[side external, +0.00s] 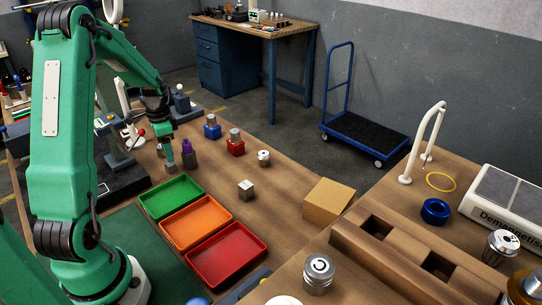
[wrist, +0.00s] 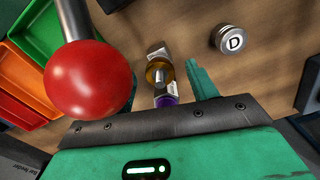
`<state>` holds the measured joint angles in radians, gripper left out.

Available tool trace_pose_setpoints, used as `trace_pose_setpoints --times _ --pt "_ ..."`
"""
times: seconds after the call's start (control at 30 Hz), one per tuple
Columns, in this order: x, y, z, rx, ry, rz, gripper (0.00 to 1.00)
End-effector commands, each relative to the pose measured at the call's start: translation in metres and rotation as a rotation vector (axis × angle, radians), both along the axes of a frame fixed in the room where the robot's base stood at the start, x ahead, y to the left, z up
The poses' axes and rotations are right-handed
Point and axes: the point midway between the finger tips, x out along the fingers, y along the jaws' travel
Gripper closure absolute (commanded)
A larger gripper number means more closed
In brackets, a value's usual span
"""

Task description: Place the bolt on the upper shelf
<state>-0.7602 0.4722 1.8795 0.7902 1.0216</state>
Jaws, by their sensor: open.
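I cannot pick out the bolt for certain. A small upright purple piece (side external: 189,153) with a darker top stands on the wooden bench; in the wrist view a purple piece (wrist: 166,98) shows with a brass ring (wrist: 158,72) and grey parts above it. My gripper (side external: 169,156) is open and points down just left of the purple piece in the side view. In the wrist view one green finger (wrist: 203,80) shows right of it; a red ball knob (wrist: 88,78) covers most of the other side. No upper shelf is recognisable.
Green (side external: 170,196), orange (side external: 196,222) and red trays (side external: 227,254) lie in front of my arm. Blue (side external: 212,131) and red holders (side external: 236,149) carry grey cylinders. A round piece marked D (wrist: 229,39) and a cardboard box (side external: 328,201) stand farther right.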

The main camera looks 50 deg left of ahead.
Motion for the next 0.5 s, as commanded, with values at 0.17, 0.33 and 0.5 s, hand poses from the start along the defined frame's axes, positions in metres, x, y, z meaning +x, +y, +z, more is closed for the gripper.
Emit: trace_pose_setpoints --times 0.17,0.33,0.5 --pt "0.0000 0.0000 0.0003 0.000 0.000 0.000 0.42" --pt "0.0000 0.0001 0.0005 0.000 0.000 0.000 0.52" --pt "0.0001 0.0001 0.0006 0.000 0.000 0.000 0.85"
